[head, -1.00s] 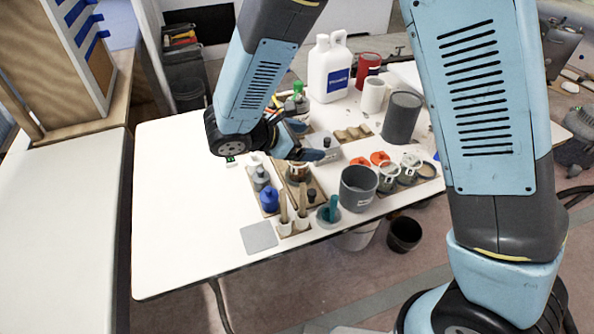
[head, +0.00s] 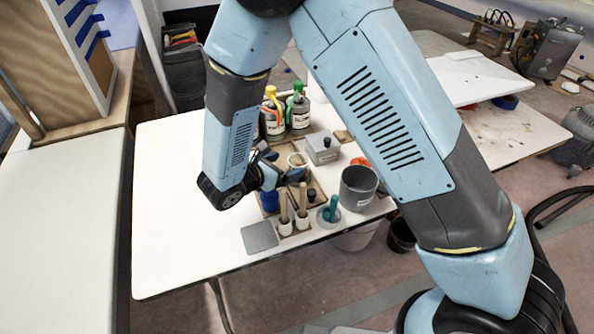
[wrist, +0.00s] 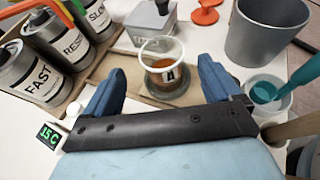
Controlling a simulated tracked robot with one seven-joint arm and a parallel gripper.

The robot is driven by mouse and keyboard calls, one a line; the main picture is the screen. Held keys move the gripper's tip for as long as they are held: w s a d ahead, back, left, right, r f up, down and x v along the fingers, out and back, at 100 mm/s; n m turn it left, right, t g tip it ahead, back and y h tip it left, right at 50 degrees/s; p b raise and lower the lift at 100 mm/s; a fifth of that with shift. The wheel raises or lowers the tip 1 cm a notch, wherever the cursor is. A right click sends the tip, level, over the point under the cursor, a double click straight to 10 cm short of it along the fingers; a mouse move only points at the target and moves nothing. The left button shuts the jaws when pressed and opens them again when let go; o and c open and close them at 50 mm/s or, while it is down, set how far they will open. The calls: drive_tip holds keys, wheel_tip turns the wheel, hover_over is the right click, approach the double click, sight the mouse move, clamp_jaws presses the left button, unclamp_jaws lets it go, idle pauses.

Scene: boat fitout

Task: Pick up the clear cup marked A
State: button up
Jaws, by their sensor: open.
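In the head view the cup (head: 297,159) is partly hidden by my gripper (head: 285,166). My gripper also shows in the wrist view (wrist: 162,78), with its blue fingers spread wide. The cup is beyond and between the fingertips, with a visible gap on both sides. I see no contact.
Bottles labelled FAST (wrist: 28,75), RESIN and SLOW stand left of the cup. A grey box with a black knob (wrist: 150,25) is behind it. A grey bucket (wrist: 268,30) and a small pot with a teal tool (wrist: 265,92) are at right. The table's left side (head: 165,200) is clear.

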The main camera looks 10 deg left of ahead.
sight(305, 158)
drive_tip(key=shift+x, duration=3.25)
drive_tip(key=shift+s+d, duration=0.1)
drive_tip(key=c, duration=1.1)
drive_tip(key=shift+r, duration=0.15)
